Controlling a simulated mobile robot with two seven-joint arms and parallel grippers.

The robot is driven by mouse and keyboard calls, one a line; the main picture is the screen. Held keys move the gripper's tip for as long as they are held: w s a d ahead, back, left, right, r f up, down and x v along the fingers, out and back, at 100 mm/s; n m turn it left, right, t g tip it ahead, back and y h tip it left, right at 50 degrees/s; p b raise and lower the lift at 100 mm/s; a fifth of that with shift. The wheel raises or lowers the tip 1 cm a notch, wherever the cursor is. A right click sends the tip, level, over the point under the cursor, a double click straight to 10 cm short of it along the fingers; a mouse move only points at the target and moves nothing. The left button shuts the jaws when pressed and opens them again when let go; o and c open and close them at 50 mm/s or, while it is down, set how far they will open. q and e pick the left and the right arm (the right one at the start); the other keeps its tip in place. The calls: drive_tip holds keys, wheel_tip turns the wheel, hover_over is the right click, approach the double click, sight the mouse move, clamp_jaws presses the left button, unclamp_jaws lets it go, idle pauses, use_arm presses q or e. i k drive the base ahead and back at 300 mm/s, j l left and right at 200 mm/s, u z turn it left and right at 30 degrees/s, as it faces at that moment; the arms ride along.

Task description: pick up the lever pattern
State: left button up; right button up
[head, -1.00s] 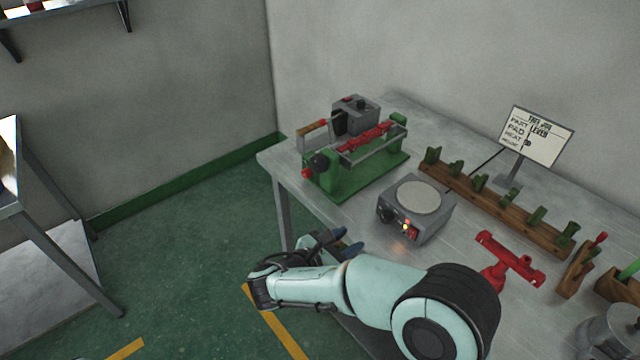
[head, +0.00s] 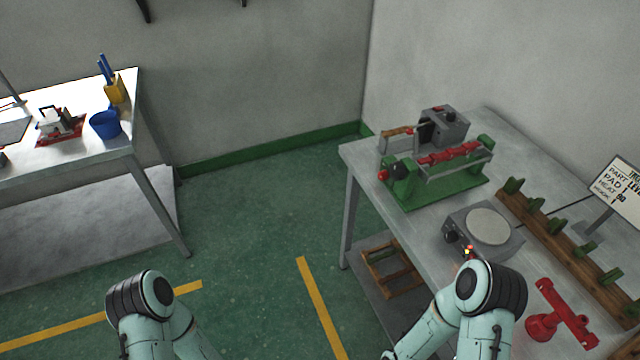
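I cannot tell for certain which thing is the lever pattern. Several small green pieces (head: 558,226) stand in a row on a long wooden rack (head: 540,222) on the right table. A red piece (head: 448,155) lies along the green bench machine (head: 432,190). Links of my two arms show at the bottom edge, one left of centre and one in front of the right table. Both grippers are outside the head view, so what they hold is hidden.
A grey hot plate (head: 487,226) and a red stand (head: 562,315) are on the right table (head: 400,225). A sign (head: 618,187) stands behind. A wooden frame (head: 391,270) is on the lower shelf. The left table (head: 150,190) holds a blue bucket (head: 105,125). Green floor is clear between the tables.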

sight(581, 251)
drive_tip(key=z, duration=1.45)
